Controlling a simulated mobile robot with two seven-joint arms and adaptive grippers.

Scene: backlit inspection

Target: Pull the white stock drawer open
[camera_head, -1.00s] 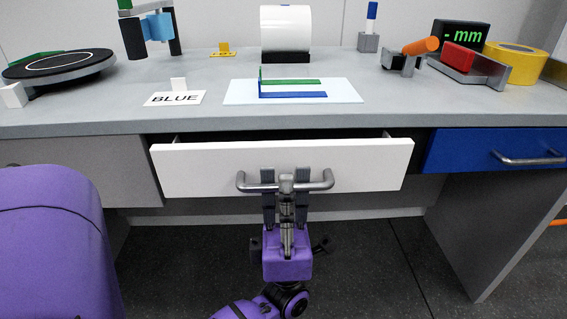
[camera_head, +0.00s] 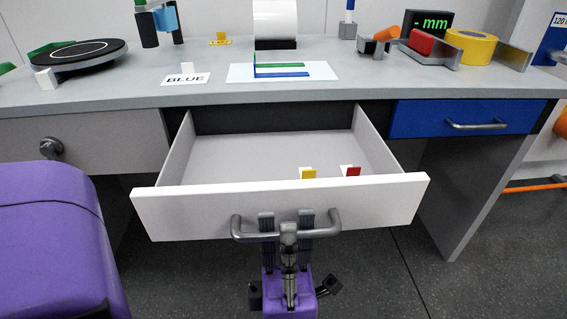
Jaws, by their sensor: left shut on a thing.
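The white stock drawer (camera_head: 190,213) stands well out from under the middle of the workbench, and its inside shows. A small yellow tab (camera_head: 308,173) and a small red tab (camera_head: 351,171) stand inside it near the front right. My left gripper (camera_head: 287,222) is shut on the drawer's grey bar handle (camera_head: 326,231), with its dark fingers over the middle of the bar. The purple wrist is below the handle. My right gripper is not in view.
A blue drawer (camera_head: 420,118) to the right is shut. The grey workbench top (camera_head: 370,85) holds a turntable (camera_head: 80,53), a BLUE sign (camera_head: 186,79), a white plate with green and blue bars (camera_head: 325,73) and a yellow tape roll (camera_head: 470,46). Dark floor lies in front.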

